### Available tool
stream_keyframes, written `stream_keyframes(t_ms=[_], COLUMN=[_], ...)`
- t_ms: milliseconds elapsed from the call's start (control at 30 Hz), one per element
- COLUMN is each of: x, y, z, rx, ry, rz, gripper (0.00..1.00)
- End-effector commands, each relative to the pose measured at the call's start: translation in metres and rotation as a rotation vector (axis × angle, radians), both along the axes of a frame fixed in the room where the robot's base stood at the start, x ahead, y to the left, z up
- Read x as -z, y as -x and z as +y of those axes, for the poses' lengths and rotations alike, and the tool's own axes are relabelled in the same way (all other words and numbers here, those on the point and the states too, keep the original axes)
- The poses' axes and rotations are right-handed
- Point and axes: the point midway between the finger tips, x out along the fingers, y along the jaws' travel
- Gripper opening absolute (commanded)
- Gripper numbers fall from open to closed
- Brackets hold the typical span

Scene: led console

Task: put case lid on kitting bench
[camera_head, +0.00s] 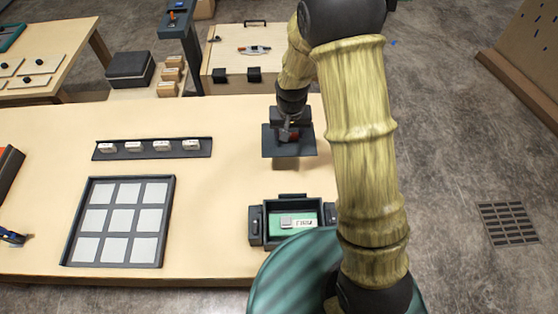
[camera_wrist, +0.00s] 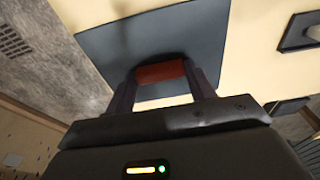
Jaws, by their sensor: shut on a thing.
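The case lid (camera_head: 274,147) is a flat dark grey plate with a reddish-brown handle on top. My gripper (camera_head: 290,133) is shut on the handle and holds the lid level just above the pale wooden bench (camera_head: 225,215), with a shadow below it. In the wrist view the lid (camera_wrist: 150,38) fills the upper middle, and my gripper (camera_wrist: 162,78) has its fingers on both sides of the red-brown handle. Whether the lid touches the bench is hard to tell.
An open dark case (camera_head: 292,240) with a green board inside stands at the bench's front. A tray of pale squares (camera_head: 120,220) and a strip with several small white blocks (camera_head: 152,148) lie to the left. Bare bench surrounds the lid's left side.

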Motion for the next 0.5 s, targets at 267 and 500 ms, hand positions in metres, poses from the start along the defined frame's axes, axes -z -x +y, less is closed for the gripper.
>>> stream_keyframes(t_ms=[267,500], x=[0.007,0.044], y=[0.000,0.001], z=[-0.001,-0.001], rx=[0.002,0.002], ry=[0.001,0.002], rz=[0.004,0.006], gripper=[0.30,0.30])
